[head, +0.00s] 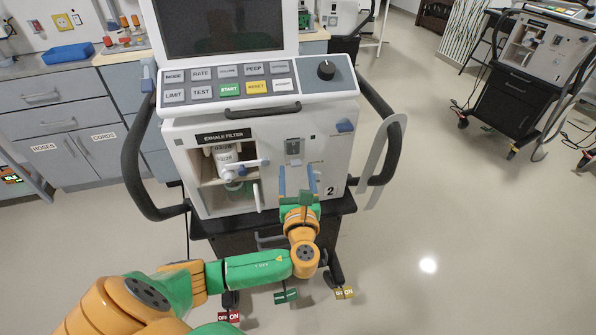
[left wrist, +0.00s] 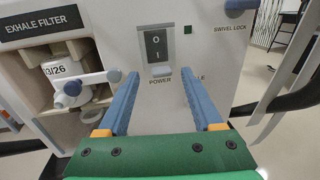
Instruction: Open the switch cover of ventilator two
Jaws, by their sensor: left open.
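Ventilator two (head: 335,178), marked "2" at its lower right, stands in front of me. Its power switch (head: 294,147) is on the front panel, right of the exhale filter bay. In the left wrist view the black rocker (left wrist: 156,46) sits in a grey surround above the word POWER, with a pale lip (left wrist: 160,71) at its lower edge. I cannot tell a separate cover from this surround, or whether it is raised. My left gripper (head: 297,172) is open and empty, its blue fingers pointing at the panel just below the switch; it also shows in the left wrist view (left wrist: 159,76). My right gripper is not in view.
The open exhale filter bay (head: 225,165) with a white canister and lever is left of the switch. A blue swivel lock knob (left wrist: 236,8) is to the upper right. Black side handles (head: 380,110) flank the ventilator. Another ventilator (head: 545,50) stands far right, with clear floor between.

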